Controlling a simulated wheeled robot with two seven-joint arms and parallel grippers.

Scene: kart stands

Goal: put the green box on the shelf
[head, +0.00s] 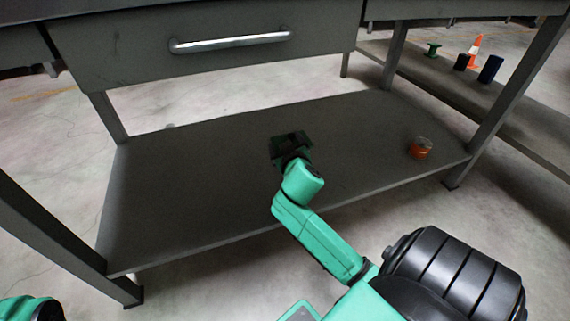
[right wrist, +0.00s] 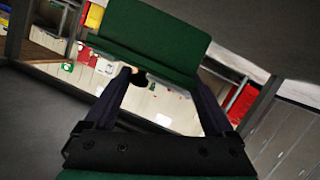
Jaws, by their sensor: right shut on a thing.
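The green box (right wrist: 148,40) is dark green and sits between the fingertips of my right gripper (right wrist: 155,85) in the right wrist view. In the head view my right gripper (head: 291,150) is shut on the box and reaches over the middle of the grey lower shelf (head: 190,180) of the workbench. There the box is mostly hidden by the dark gripper. I cannot tell whether the box touches the shelf. Part of my left arm shows at the bottom left; its gripper is out of view.
An orange jar (head: 420,149) stands near the shelf's right end. The shelf's left half is clear. A drawer (head: 205,50) hangs above, and legs stand at the corners. A second bench at right holds a green spool (head: 432,50), an orange cone (head: 475,48) and dark cylinders (head: 490,69).

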